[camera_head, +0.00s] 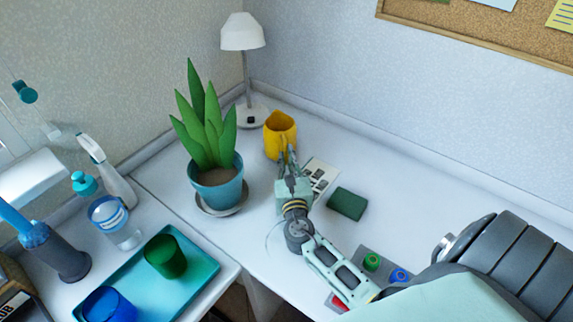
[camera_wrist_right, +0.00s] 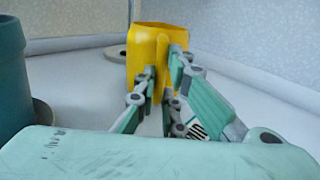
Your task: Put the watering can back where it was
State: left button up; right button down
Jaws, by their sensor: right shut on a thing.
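The yellow watering can (camera_head: 279,133) is at the back of the white desk, right of the potted plant and in front of the lamp. It looks upright. My right gripper (camera_head: 288,158) reaches it from the front and is shut on its handle. In the right wrist view the can (camera_wrist_right: 143,45) is straight ahead, with its handle between the fingers (camera_wrist_right: 163,76). The fingers hide its lower part, so I cannot tell whether it touches the desk. My left gripper is not in view.
The plant in its teal pot (camera_head: 217,187) stands close left of my right gripper. The white lamp (camera_head: 242,35) is behind the can. A printed card (camera_head: 320,175) and a green block (camera_head: 347,204) lie to the right. The desk beyond them is clear.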

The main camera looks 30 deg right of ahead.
jog(key=shift+f, duration=0.4)
jog(key=c, duration=1.8)
grip_release()
jog(key=shift+f, duration=0.1)
jog(key=shift+c, duration=0.2)
jog(key=shift+s, duration=0.15)
jog(key=b+v, duration=0.1)
jog(key=v, duration=0.9)
jog(key=shift+s+a, duration=0.2)
jog(key=shift+s, duration=0.1)
jog(key=shift+s+a, duration=0.25)
jog(key=shift+s, duration=0.25)
